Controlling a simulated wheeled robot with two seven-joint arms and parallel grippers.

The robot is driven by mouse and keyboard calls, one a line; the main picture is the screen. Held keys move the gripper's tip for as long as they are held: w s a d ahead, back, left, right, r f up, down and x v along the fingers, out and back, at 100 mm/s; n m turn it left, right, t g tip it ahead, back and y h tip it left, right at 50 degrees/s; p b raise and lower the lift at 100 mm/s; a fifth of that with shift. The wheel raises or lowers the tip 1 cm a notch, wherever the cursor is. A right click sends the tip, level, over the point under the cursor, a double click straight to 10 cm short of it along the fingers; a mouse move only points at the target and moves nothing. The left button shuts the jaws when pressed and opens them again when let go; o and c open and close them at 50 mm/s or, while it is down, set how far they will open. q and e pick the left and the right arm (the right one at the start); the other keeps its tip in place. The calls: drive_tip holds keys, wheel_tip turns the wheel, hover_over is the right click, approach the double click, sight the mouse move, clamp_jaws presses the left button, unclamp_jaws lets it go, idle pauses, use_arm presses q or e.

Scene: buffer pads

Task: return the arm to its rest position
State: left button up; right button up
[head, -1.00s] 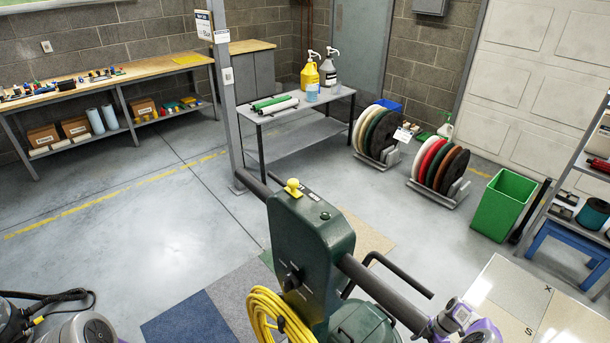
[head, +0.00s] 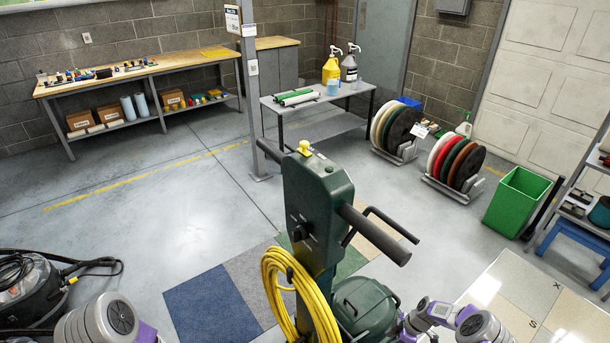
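My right arm (head: 455,318) shows at the bottom, right of the green floor machine (head: 318,205). Its white and purple links are folded, and its far end is low beside the machine's dark green tank (head: 365,305). The fingers there cannot be made out. The arm is apart from the black handle bar (head: 375,235) in the picture. Only a rounded grey and purple part of my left arm (head: 98,322) shows at the bottom left; its gripper is out of view. The machine stands upright with a yellow cable (head: 285,290) coiled on its side.
A black and grey vacuum (head: 35,290) with a hose stands at the left. Pad racks (head: 455,165), a green bin (head: 515,202) and a shelf (head: 585,190) stand at the right. A grey table (head: 320,100) and workbench (head: 140,75) are behind. The left middle floor is clear.

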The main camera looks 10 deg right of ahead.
drive_tip(key=s+a+r+m, duration=0.1)
drive_tip(key=s+a+m, duration=0.15)
drive_tip(key=a, duration=0.65)
drive_tip(key=s+a+r+m, duration=0.1)
drive_tip(key=a+m, duration=0.3)
drive_tip(key=a, duration=0.5)
use_arm(q)
drive_tip(key=shift+f+b, duration=0.85)
drive_tip(key=shift+f, duration=0.1)
use_arm(e)
drive_tip(key=s+a+r+m, duration=0.2)
drive_tip(key=s+a+m, duration=0.2)
drive_tip(key=s, duration=0.3)
drive_tip(key=s+a+r+m, duration=0.3)
drive_tip(key=s+a+m, duration=0.2)
drive_tip(key=s, duration=0.3)
drive_tip(key=shift+a+r+h, duration=0.3)
drive_tip(key=shift+a, duration=0.05)
use_arm(q)
drive_tip(key=shift+c, duration=0.3)
use_arm(e)
drive_tip(key=shift+c, duration=0.3)
